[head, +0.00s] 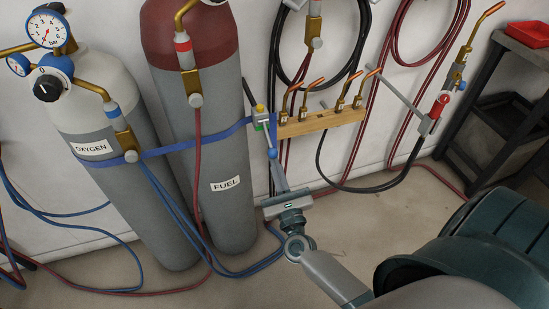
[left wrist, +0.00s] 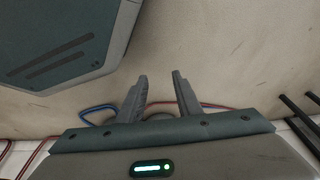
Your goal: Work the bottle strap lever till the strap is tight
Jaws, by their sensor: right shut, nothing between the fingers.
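A blue strap (head: 190,143) runs around the grey oxygen bottle (head: 95,185) and the fuel bottle (head: 213,130) with its dark red top. At its right end, by the wall, is a small ratchet (head: 260,121) with a yellow top. A lever with a blue ball knob (head: 272,153) hangs down from it. My right gripper (head: 275,163) is shut and empty, its fingers pointing up, with the tips at or just below the knob. I cannot tell whether they touch it. My left gripper (left wrist: 160,82) is open and empty over the floor in the left wrist view.
A wooden rack (head: 322,122) with several brass torch tips is on the wall just right of the ratchet. Red and blue hoses (head: 200,245) trail around the bottles. A dark shelf (head: 495,120) with a red tray (head: 528,34) stands at the right. Some middle floor is clear.

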